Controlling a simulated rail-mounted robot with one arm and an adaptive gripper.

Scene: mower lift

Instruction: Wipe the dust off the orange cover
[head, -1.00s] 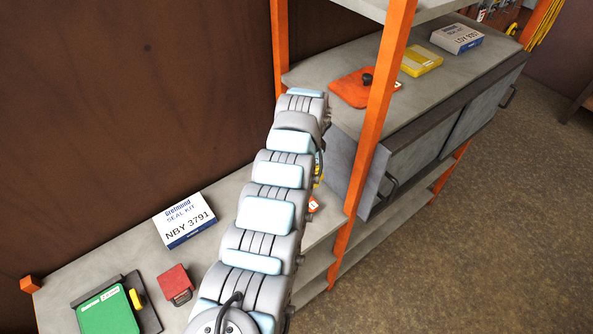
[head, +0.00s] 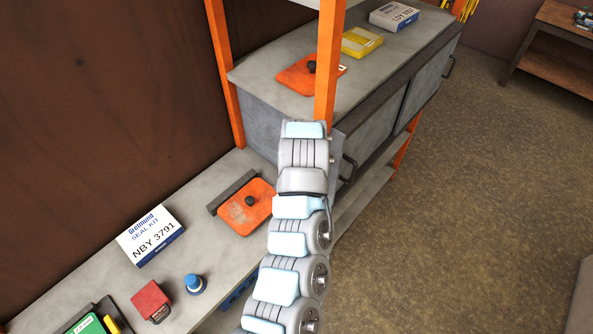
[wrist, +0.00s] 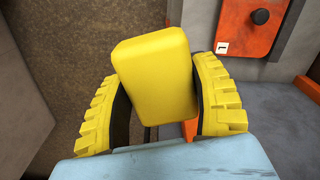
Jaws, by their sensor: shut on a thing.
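An orange cover (head: 246,206) with a dark knob and greyish dusty patches lies on the lower bench against a dark bar. Another orange cover (head: 306,74), with a dark knob and a white label, lies on the cabinet top behind an orange post. In the wrist view my gripper (wrist: 158,95), with yellow ribbed fingers, is shut on a yellow block (wrist: 150,65), which looks like a sponge. A labelled orange cover (wrist: 252,22) shows at upper right there, apart from the block; I cannot tell which one it is. In the head view my gripper is hidden.
On the bench are a white seal kit box (head: 151,236), a red block (head: 151,300), a blue knob-like piece (head: 194,284) and a green case (head: 88,325). A yellow case (head: 361,42) and another box (head: 395,16) sit on the cabinet top. Orange posts (head: 329,70) flank the cabinet.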

